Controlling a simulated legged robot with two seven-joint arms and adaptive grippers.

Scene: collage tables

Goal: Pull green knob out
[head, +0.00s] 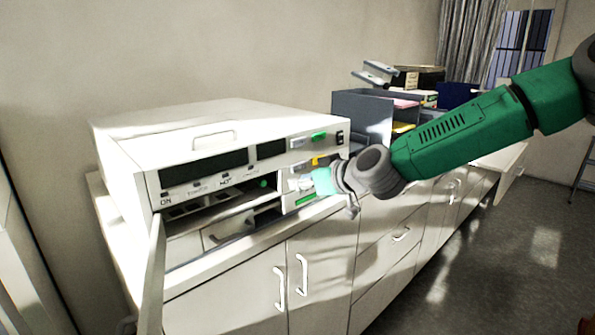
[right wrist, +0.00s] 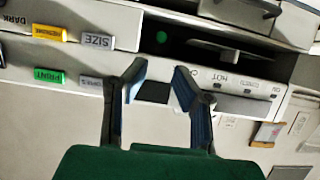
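The green knob (head: 263,183) is a small round spot inside the open front of the white machine (head: 215,130), right of the middle of the dark recess. In the right wrist view the green knob (right wrist: 161,37) shows in the dark opening, beyond and between my fingers. My right gripper (head: 310,183) is at the machine's right front, to the right of the knob and apart from it. In the right wrist view my right gripper (right wrist: 158,82) is open, with nothing between its fingers. My left gripper is not in view.
Labelled buttons, such as the green PRINT button (right wrist: 48,76) and yellow button (right wrist: 49,33), sit beside the opening. An opened white panel (head: 152,275) stands at the machine's left front. A grey organizer (head: 362,112) stands on the counter to the right. White cabinets (head: 325,265) are below.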

